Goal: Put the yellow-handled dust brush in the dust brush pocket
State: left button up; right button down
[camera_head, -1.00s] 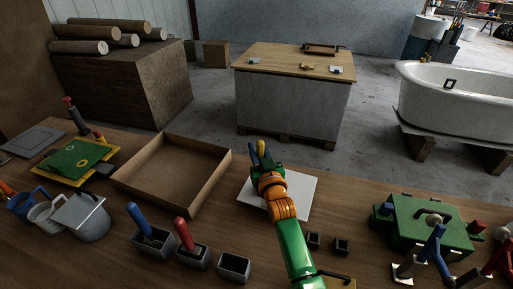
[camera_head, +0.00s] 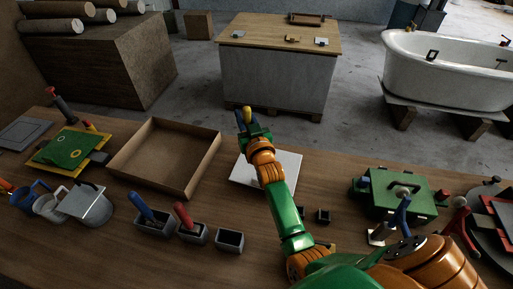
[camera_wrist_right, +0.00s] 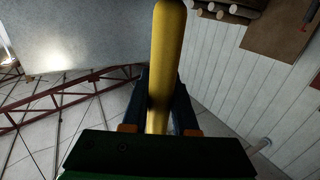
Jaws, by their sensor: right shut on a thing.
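My right gripper (camera_head: 249,121) is raised over the far edge of the bench, above and beyond the white sheet. It is shut on the yellow handle (camera_head: 247,112) of the dust brush. In the right wrist view the yellow handle (camera_wrist_right: 166,60) stands between the two dark fingers; its bristle end is hidden. Three grey pockets stand at the front of the bench. One holds a blue-handled tool (camera_head: 144,208), one a red-handled tool (camera_head: 183,215), and the right-hand pocket (camera_head: 229,241) is empty. My left gripper is not in view.
A cardboard tray (camera_head: 166,158) lies left of the white sheet (camera_head: 252,180). Metal cups (camera_head: 84,205) stand at the front left. A green mould (camera_head: 396,191) stands at the right. Two small dark blocks sit between the sheet and the front, close to my arm.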

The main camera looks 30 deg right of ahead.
aim_at(247, 114)
jog(key=r, duration=0.1)
jog(key=r+n+y, duration=0.1)
jog(key=s+r+y, duration=0.1)
jog(key=shift+s+a+r+b, duration=0.1)
jog(key=shift+a+r+b, duration=0.25)
jog(key=shift+r+b, duration=0.05)
jog(key=s+a+f+n+g+y+b, duration=0.1)
jog(key=s+a+f+n+g+y, duration=0.15)
jog(key=s+a+n+y, duration=0.4)
jog(key=s+a+f+n+g+y+b, duration=0.1)
jog(key=s+a+f+n+g+y, duration=0.2)
jog(key=s+a+y, duration=0.65)
notch_tip(247, 114, down, 9)
jog(key=s+a+n+h+b, duration=0.1)
jog(key=s+b, duration=0.1)
jog(key=shift+s+a+g, duration=0.3)
jog(key=shift+a+g, duration=0.05)
jog(key=shift+f+n, duration=0.2)
jog(key=shift+n, duration=0.05)
